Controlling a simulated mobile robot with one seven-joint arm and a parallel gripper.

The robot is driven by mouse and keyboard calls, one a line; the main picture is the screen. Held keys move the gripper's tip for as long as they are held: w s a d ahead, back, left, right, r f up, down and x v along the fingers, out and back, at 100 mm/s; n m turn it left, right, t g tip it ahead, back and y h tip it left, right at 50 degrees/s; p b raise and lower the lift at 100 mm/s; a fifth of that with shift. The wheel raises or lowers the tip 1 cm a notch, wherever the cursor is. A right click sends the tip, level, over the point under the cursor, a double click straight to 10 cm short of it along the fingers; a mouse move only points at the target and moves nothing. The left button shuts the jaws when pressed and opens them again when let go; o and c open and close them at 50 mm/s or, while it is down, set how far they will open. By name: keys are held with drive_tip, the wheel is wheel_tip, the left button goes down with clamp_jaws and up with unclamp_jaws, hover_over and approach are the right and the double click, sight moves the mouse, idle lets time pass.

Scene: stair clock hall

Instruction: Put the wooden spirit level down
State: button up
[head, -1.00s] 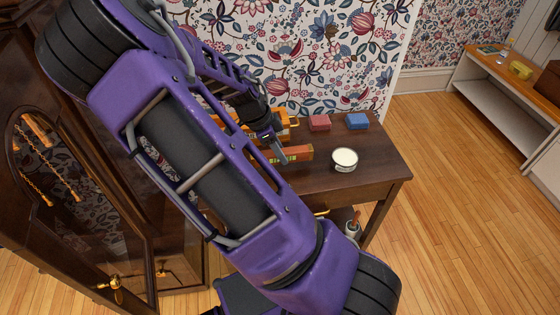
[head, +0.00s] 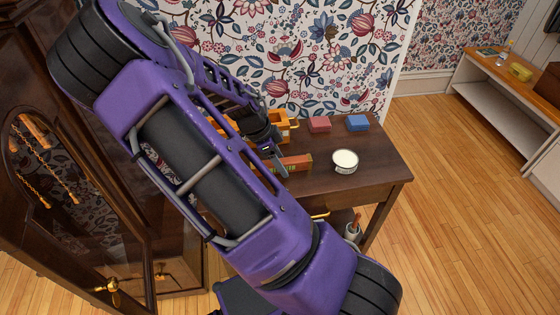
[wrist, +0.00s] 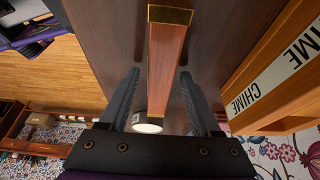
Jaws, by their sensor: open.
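The wooden spirit level (head: 296,163) is a reddish-brown bar on the dark wooden table (head: 375,170), partly hidden behind my arm and gripper in the head view. In the wrist view the level (wrist: 167,55) has a brass end cap and runs lengthwise between my fingers. My gripper (wrist: 159,75) is open around it, with a visible gap at the left finger and the right finger close to its side. In the head view my gripper (head: 276,160) is low at the tabletop. The level appears to rest on the table; its underside is hidden.
An orange wooden box marked CHIME (wrist: 275,85) stands close at right in the wrist view. A white-topped round tin (head: 345,161), a red block (head: 319,124) and a blue block (head: 358,123) are on the table. A tall clock case (head: 75,170) stands left.

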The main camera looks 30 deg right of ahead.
drive_tip(key=p+v, duration=0.2)
drive_tip(key=v, duration=1)
drive_tip(key=shift+p, duration=0.35)
drive_tip(key=shift+r, duration=0.1)
